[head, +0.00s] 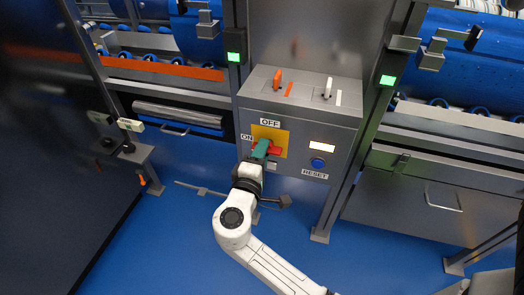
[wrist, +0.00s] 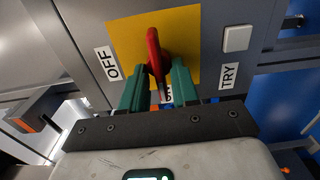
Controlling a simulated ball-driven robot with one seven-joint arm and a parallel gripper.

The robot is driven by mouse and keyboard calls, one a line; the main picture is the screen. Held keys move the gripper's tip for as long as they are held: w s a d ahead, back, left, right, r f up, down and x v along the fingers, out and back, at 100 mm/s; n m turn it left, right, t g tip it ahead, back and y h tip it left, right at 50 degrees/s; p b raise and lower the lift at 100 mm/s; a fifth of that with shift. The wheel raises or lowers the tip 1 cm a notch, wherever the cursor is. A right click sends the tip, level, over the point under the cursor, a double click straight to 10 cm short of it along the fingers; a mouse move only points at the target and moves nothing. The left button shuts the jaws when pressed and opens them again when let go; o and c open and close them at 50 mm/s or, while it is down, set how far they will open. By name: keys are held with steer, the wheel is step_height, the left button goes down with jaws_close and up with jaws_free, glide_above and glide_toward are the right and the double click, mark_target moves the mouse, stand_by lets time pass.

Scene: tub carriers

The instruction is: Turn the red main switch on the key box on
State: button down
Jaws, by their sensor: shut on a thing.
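The grey key box (head: 345,133) stands at the middle of the head view. Its yellow plate (head: 283,135) carries the red main switch (head: 275,150). The OFF label (head: 270,123) is above the plate and the ON label (head: 247,137) at its left. My gripper (head: 261,148) is at the plate, its green fingers shut on the red handle. In the wrist view, the handle (wrist: 153,50) stands between the fingertips (wrist: 158,82). Its near end points toward the ON label, which is partly hidden between the fingers; the OFF label (wrist: 108,63) is off to the side.
An orange key (head: 278,78) and a white key (head: 328,87) are on the box's top. A blue RESET button (head: 317,163) is at its right. A pale button (wrist: 237,38) is near the switch. Posts with green lights flank the box.

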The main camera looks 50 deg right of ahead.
steer(key=shift+a+f, duration=0.1)
steer(key=c, duration=0.9)
jaws_free()
steer(key=v, duration=1)
steer(key=shift+a, duration=0.35)
steer(key=shift+s, duration=0.2)
steer(key=s+d+f+m+g+y, duration=0.4)
steer(key=s+f+g+y, duration=0.1)
steer(key=s+f+y, duration=0.8)
steer(key=s+a+f+y, duration=0.3)
steer(key=s+a+y, duration=0.1)
steer(key=a, duration=0.2)
step_height(320, 180, up, 12)
steer(key=p, duration=1.2)
steer(key=shift+r+m, duration=0.25)
steer(key=shift+m, duration=0.05)
